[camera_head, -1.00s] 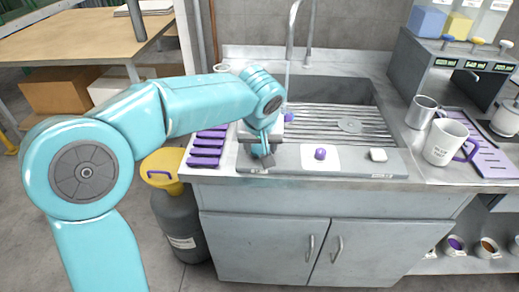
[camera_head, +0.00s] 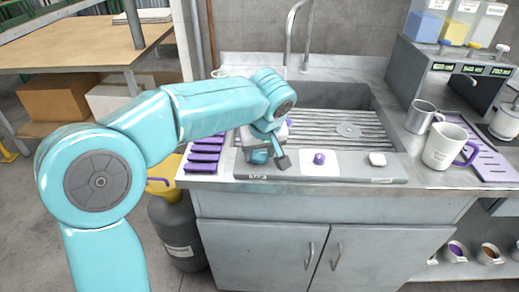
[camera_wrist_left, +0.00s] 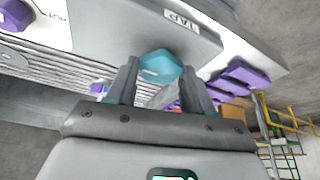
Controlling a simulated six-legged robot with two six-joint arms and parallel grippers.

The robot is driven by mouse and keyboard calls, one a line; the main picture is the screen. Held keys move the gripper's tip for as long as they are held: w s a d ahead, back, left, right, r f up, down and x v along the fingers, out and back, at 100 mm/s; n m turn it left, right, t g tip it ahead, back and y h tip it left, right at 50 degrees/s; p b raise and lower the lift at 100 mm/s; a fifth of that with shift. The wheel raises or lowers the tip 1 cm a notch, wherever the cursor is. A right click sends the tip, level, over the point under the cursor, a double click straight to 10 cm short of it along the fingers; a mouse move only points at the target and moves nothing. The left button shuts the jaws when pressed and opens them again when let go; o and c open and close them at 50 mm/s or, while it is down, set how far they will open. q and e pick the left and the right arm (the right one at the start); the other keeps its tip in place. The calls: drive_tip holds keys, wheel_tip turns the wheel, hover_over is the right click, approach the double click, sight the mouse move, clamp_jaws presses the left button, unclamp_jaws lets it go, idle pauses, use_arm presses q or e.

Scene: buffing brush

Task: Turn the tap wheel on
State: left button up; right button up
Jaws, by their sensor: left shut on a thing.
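The tap wheel is a teal faceted knob (camera_wrist_left: 160,66) beside a TAP label on the sink's front panel. It also shows in the head view (camera_head: 258,157), partly covered by my gripper. My left gripper (camera_head: 270,155) is at the panel's left end, turned at a slant. In the left wrist view, the two dark fingers of my left gripper (camera_wrist_left: 158,84) stand on either side of the wheel and are shut on it. The faucet (camera_head: 288,40) rises behind the sink basin; my arm hides the area below its outlet. My right gripper is not in view.
A white mug (camera_head: 442,146) and a metal cup (camera_head: 418,116) stand right of the sink. A purple rack (camera_head: 205,152) lies left of my gripper.

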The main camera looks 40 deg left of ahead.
use_arm(q)
drive_tip(key=o, duration=1)
drive_tip(key=shift+r, duration=0.1)
drive_tip(key=shift+o, duration=0.2)
drive_tip(key=p+v, duration=0.2)
drive_tip(key=v, duration=1.4)
drive_tip(key=shift+p, duration=0.4)
drive_tip(key=shift+s+r, duration=0.1)
drive_tip(key=shift+s, duration=0.05)
